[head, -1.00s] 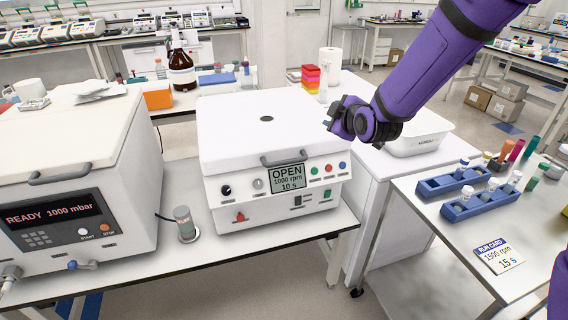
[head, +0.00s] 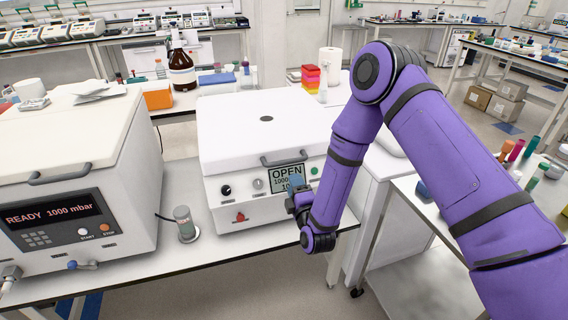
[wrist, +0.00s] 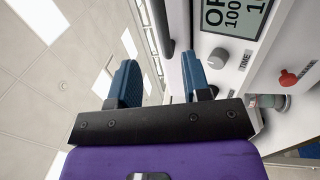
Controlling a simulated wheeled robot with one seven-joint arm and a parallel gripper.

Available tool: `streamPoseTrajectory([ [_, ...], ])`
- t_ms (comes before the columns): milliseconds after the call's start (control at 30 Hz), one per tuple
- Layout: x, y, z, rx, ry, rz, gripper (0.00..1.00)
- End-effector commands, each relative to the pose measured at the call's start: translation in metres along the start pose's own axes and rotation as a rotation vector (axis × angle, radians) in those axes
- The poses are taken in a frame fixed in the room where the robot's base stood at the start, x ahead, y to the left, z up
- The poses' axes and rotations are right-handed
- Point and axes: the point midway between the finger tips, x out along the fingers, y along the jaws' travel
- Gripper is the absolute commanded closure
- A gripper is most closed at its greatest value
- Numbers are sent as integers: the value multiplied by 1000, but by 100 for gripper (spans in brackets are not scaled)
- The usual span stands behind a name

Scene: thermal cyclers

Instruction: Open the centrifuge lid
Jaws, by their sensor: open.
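The white centrifuge (head: 235,214) stands on the bench in the middle of the head view, its display (head: 287,177) reading OPEN. Its flat white lid (head: 230,125) is down, with a grey handle (head: 284,160) along the front edge. My gripper (head: 297,186) is in front of the control panel, just below the handle, covering part of the display and buttons. In the wrist view my gripper (wrist: 160,75) is open, its two blue fingers apart with nothing between them. The dark handle (wrist: 160,25) shows beyond the fingertips, in line with the gap.
A white vacuum unit (head: 75,215) reading READY stands on the left. A small capped jar (head: 185,224) sits between the two machines. A side bench (head: 405,184) with tube racks is on the right, partly behind my arm. A brown bottle (head: 181,70) stands behind.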

Motion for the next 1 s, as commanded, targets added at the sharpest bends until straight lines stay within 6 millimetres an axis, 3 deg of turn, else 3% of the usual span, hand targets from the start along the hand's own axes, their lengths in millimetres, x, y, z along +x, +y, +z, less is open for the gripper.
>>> streamPoseTrajectory([
  [233,7,-4,-1,-15,-7,17,56],
  [700,84,-3,0,-12,-8,16,56],
  [1000,104,-3,-1,-14,-5,14,56],
])
